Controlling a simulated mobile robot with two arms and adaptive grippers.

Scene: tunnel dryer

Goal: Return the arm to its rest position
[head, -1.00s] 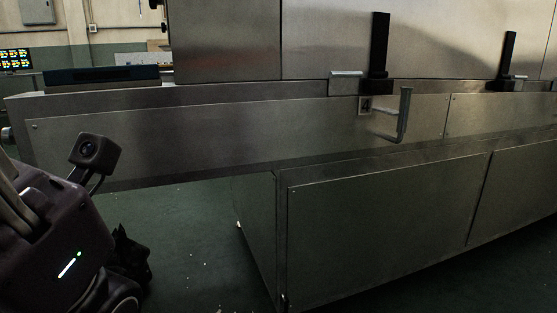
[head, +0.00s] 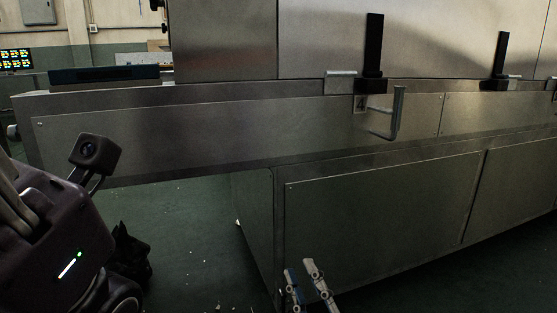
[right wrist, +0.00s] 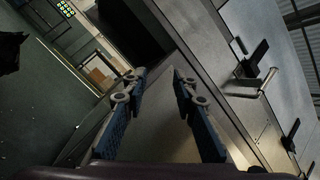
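My right gripper (head: 298,265) shows at the bottom of the head view, in front of the machine's lower panel. Its two grey and blue fingers stand apart with nothing between them. In the right wrist view the open fingers (right wrist: 158,72) point up the picture, tips apart and empty. My left arm fills the lower left of the head view, with a camera on a bracket and a lit green strip; its fingers are not visible.
A long steel dryer (head: 150,130) runs across the head view. Black upright latches (head: 374,45) stand above. Green floor (head: 190,235) is open below the left end. A lit screen (head: 16,60) is at far left.

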